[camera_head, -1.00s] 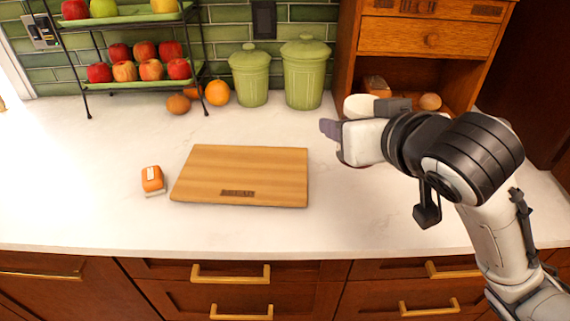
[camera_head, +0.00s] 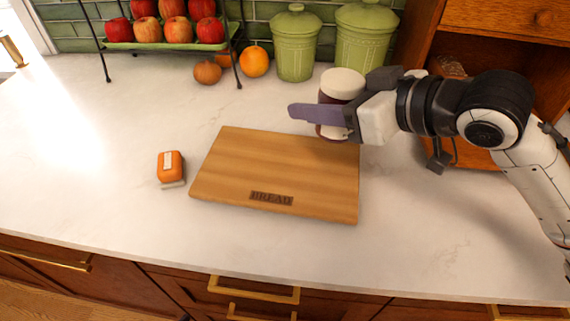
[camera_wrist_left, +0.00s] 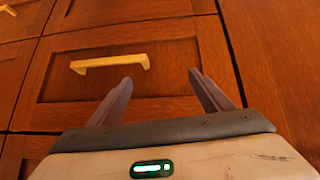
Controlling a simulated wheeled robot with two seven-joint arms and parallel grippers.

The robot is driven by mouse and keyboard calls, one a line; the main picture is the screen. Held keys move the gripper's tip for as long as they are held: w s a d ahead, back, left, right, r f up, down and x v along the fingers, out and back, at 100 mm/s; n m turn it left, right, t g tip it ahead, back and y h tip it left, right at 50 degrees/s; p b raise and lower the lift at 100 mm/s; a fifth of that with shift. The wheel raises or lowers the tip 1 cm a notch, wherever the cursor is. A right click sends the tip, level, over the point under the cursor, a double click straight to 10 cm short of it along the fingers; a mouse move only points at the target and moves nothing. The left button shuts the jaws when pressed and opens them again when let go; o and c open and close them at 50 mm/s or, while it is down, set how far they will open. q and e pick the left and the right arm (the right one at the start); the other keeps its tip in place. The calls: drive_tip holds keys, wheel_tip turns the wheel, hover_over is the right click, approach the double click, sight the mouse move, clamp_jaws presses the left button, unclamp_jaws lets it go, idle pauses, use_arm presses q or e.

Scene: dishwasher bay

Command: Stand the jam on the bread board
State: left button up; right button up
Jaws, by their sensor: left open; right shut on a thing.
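The jam jar (camera_head: 331,131) has a white lid and a dark red body. My right gripper (camera_head: 325,112) is shut on it and holds it upright at the far right edge of the bread board. One finger crosses in front of the jar, and I cannot tell whether its base touches anything. The bread board (camera_head: 270,175) is light wood with a dark "BREAD" mark, and its top is bare. My left gripper (camera_wrist_left: 160,90) is open and empty in the left wrist view, in front of a wooden cabinet front. It is not in the head view.
A small orange block-like item (camera_head: 170,166) lies left of the board. Green canisters (camera_head: 296,45), an orange (camera_head: 254,61) and a fruit rack (camera_head: 165,45) stand at the back. A wooden cabinet (camera_head: 500,40) is at the back right. The front counter is clear.

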wheel_tip(320, 180, down, 10)
drive_tip(key=shift+a+r+b, duration=0.15)
drive_tip(key=shift+r+b, duration=0.05)
drive_tip(key=shift+b, duration=0.3)
drive_tip(key=shift+f, duration=0.1)
drive_tip(key=o, duration=1.5)
drive_tip(key=shift+f, duration=0.15)
drive_tip(key=v, duration=1.1)
drive_tip(key=shift+w, duration=0.1)
drive_tip(key=shift+s+d+r, duration=0.35)
drive_tip(key=shift+s+d, duration=0.05)
